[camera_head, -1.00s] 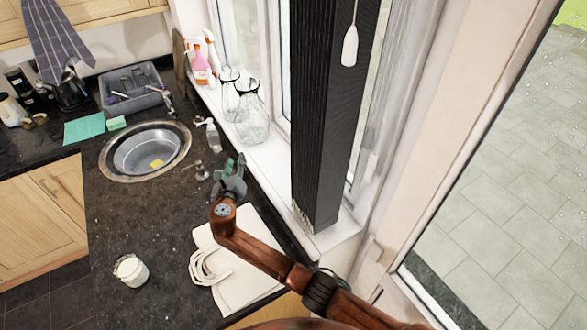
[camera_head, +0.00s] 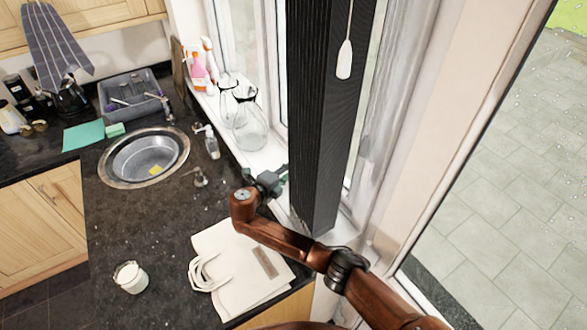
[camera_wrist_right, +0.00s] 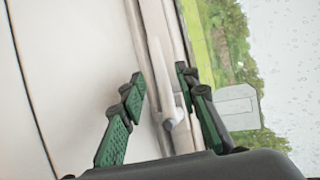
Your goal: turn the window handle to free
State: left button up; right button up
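The window handle (camera_wrist_right: 167,105) is a slim pale lever on the white window frame in the right wrist view. My right gripper (camera_wrist_right: 160,77) has its two green-padded fingers spread, one on each side of the lever in that picture. A gap shows between each finger and the lever, and I cannot tell any contact. In the head view my right gripper (camera_head: 272,180) is at the window sill, left of the dark blind's lower end. I cannot make out the handle in the head view. My left gripper is not in view.
The dark blind (camera_head: 318,120) hangs close to my right gripper. A glass jug (camera_head: 249,125) and spray bottles (camera_head: 207,62) stand on the sill. A tap, a round sink (camera_head: 143,158), a cream bag (camera_head: 235,265) and a white cup (camera_head: 130,277) are on the counter.

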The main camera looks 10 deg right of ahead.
jog(key=shift+x, duration=0.75)
jog(key=shift+c, duration=0.5)
grip_shut()
